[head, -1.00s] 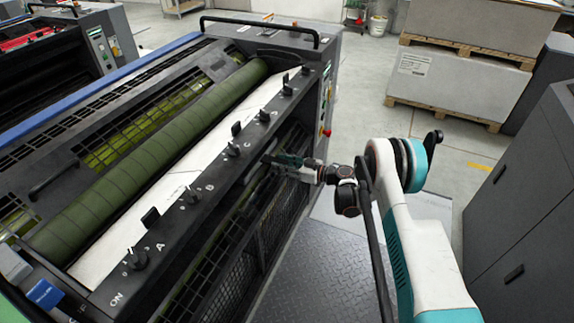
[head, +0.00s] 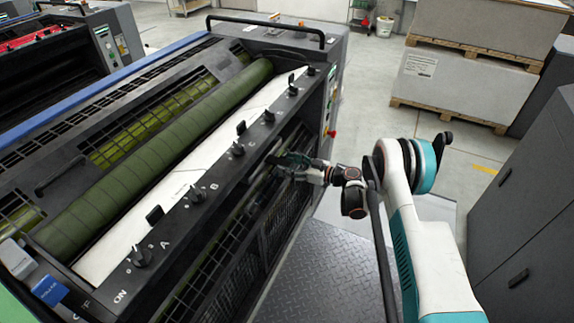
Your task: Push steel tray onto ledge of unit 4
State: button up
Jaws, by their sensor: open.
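The ink unit (head: 262,132) fills the left and middle of the head view, with a dark front rail carrying knobs and letters. A long pale metal strip (head: 112,242), possibly the steel tray, lies between the green roller and this rail. I cannot tell whether this is unit 4, and its ledge is not clearly visible. My gripper (head: 277,160) is at the front of the unit, just below the rail near the barred guard. Its fingers are dark and small here, and they hold nothing that I can see. Contact with the unit cannot be told.
A green roller (head: 150,165) runs along the unit behind the pale strip. A black handrail (head: 262,24) stands at its far end. Dark cabinets (head: 530,215) stand at the right. Pallets with grey stacks (head: 460,85) are at the back. The tread plate floor (head: 320,272) is clear.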

jog(key=f+v, duration=0.1)
jog(key=v, duration=2.1)
jog(key=shift+f, duration=0.25)
jog(key=shift+d, duration=0.15)
jog(key=shift+w+r, duration=0.1)
